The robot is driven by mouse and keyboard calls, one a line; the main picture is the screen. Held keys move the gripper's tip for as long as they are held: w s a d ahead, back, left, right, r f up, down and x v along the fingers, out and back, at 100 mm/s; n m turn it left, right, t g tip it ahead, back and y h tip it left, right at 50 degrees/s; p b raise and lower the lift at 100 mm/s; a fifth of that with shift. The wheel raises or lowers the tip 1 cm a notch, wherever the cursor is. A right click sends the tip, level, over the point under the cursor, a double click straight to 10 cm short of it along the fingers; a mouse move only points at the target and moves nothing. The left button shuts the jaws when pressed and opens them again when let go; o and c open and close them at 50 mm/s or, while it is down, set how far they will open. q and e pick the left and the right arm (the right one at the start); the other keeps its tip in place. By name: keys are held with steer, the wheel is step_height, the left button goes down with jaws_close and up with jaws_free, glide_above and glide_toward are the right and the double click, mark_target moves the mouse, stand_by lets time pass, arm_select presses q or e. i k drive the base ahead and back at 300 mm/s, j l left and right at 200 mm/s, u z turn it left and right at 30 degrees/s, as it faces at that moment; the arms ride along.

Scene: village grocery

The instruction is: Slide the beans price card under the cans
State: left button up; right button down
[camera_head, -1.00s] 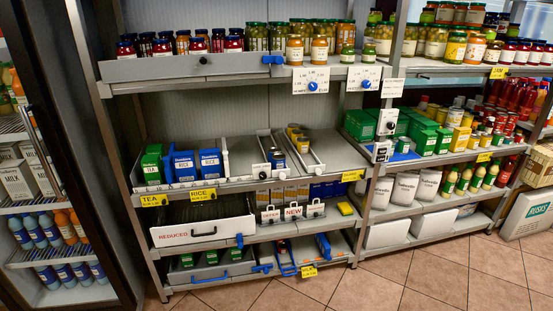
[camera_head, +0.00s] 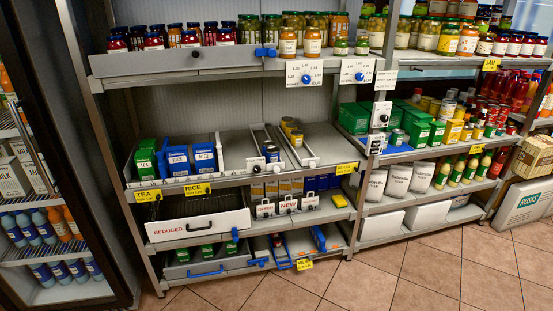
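A dark can (camera_head: 271,152) stands nearer the shelf front, beside white dials. Yellow price cards sit along that shelf's front edge: a tea card (camera_head: 147,196), a rice card (camera_head: 197,189) and a card at the right end (camera_head: 346,168) whose print is too small to read. I cannot tell which card is the beans card. Neither of my grippers shows in this view.
Green tea boxes (camera_head: 147,159) and blue rice boxes (camera_head: 190,157) fill the shelf's left. A bare stretch (camera_head: 335,142) lies right of the can lane. A fridge (camera_head: 40,180) stands left; the tiled floor (camera_head: 400,272) is open.

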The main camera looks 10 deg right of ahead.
mark_target(346, 168)
steer(key=i+l, duration=0.1)
steer(key=l, duration=0.25)
steer(key=i+l, duration=0.1)
steer(key=l, duration=0.25)
steer(key=i+l, duration=0.1)
steer(key=l, duration=0.25)
steer(key=i+l, duration=0.1)
steer(key=l, duration=0.25)
steer(key=i+l, duration=0.15)
steer(key=l, duration=0.2)
